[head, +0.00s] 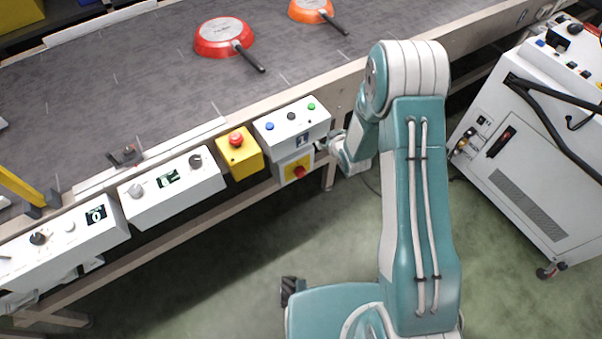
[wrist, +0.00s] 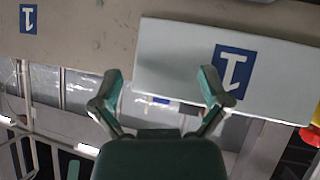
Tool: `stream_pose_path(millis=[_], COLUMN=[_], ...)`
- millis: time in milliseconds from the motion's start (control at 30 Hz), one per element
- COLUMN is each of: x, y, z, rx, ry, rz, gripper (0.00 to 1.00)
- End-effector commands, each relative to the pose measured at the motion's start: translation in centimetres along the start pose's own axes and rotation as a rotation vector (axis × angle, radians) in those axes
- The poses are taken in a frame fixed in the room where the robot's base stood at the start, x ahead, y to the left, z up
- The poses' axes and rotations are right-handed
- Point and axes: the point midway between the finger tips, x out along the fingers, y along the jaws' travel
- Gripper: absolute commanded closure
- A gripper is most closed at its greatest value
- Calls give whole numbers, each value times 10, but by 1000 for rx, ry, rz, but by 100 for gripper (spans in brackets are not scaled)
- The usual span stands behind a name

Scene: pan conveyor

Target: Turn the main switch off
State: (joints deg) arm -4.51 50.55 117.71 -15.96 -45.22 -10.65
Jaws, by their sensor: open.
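The main switch (head: 299,172) is a red rotary knob on a yellow plate, set on a grey box below the conveyor's right control panel. In the wrist view, a red knob with a bit of yellow (wrist: 311,134) shows cut off at the right edge. My gripper (head: 324,145) is beside the right end of that panel, above and to the right of the switch, apart from the knob. In the wrist view my gripper (wrist: 160,84) is open, with nothing between its two fingers. The knob's exact angle is too small to read.
The control panel (head: 292,122) with blue, black and green buttons is directly above the switch. A yellow emergency stop box (head: 240,156) stands to its left. A red pan (head: 222,38) and an orange pan (head: 311,10) lie on the conveyor. A white cabinet (head: 525,165) stands at right.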

Motion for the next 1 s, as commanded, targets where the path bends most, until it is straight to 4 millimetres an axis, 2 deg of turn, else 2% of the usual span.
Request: stream_pose_path(millis=[33,200,400,500,633,767,1000], x=[11,34,43,42,42,51,91], y=[-12,-48,-88,-100,-107,-108,-113], z=[21,75,135,153,163,161,152], rx=[-5,-16,-13,-9,-6,-7,-8], ry=[13,90,176,207,225,230,230], rz=[-18,-63,-106,-117,-124,-123,-124], gripper=[4,4,4,4,4,4,4])
